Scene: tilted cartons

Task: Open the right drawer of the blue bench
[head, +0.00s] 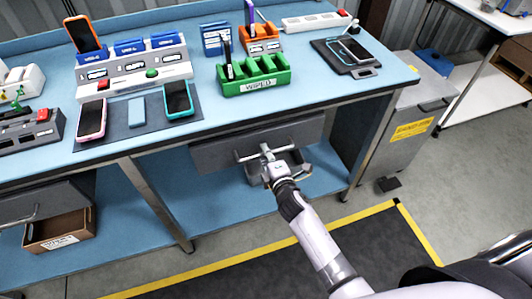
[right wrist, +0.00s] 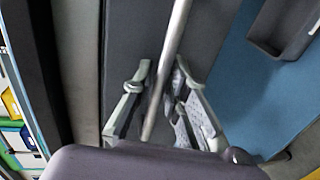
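The blue bench (head: 222,117) has a grey right drawer (head: 217,152) under its top, and the drawer looks shut. Its bar handle (head: 248,156) runs across the drawer front; in the right wrist view the handle (right wrist: 176,40) passes as a pale bar between my fingers. My right gripper (head: 266,155) is at the handle, and it also shows in the right wrist view (right wrist: 160,80). Its fingers stand apart on either side of the bar, with a visible gap on the left side. The left gripper is not in view.
The bench top carries phones, a green rack (head: 255,85) marked WIPED, and a dark tray (head: 346,56). A left drawer (head: 45,205) and a cardboard box (head: 59,230) are at the left. A grey bin (head: 395,125) stands right of the bench.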

